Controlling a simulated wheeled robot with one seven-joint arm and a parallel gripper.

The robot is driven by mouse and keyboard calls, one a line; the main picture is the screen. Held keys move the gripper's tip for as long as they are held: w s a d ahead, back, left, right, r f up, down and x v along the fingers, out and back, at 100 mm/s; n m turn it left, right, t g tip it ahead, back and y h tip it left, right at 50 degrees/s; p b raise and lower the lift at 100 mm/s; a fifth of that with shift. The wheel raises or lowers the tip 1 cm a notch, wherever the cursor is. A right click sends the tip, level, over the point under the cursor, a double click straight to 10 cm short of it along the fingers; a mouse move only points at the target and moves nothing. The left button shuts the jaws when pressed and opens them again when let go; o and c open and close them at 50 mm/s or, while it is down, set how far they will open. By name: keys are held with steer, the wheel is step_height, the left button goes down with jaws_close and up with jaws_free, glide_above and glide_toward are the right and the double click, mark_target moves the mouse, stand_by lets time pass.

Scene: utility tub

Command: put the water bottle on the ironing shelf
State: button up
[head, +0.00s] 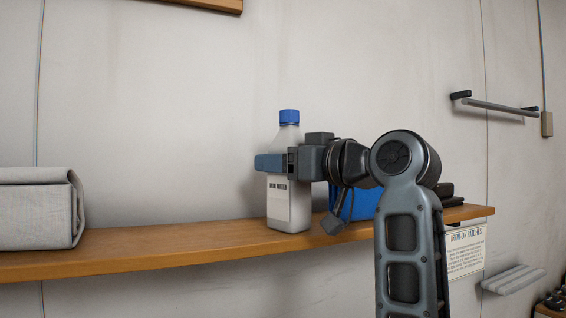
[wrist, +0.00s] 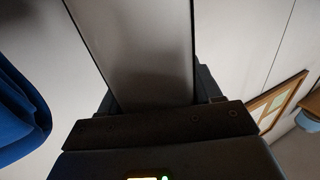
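The water bottle (head: 289,207) is white with a blue cap and a printed label. It stands upright in the head view, its base at the wooden shelf (head: 180,240); I cannot tell whether it bears its full weight there. My gripper (head: 272,162) reaches in from the right, level, with its fingers around the bottle's upper body. In the wrist view the bottle's grey side (wrist: 150,60) fills the space between the fingers, which lie close against both edges. The fingertips are hidden behind the bottle there.
A folded pale cloth (head: 38,210) lies on the shelf at left. A blue object (head: 357,204) sits behind my arm at right, with dark items (head: 450,196) by the shelf's end. A wall rail (head: 500,106) is at upper right. The shelf between cloth and bottle is clear.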

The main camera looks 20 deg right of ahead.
steer(key=o, duration=0.4)
steer(key=b+v, duration=0.3)
steer(key=v, duration=0.9)
steer(key=shift+r, duration=0.1)
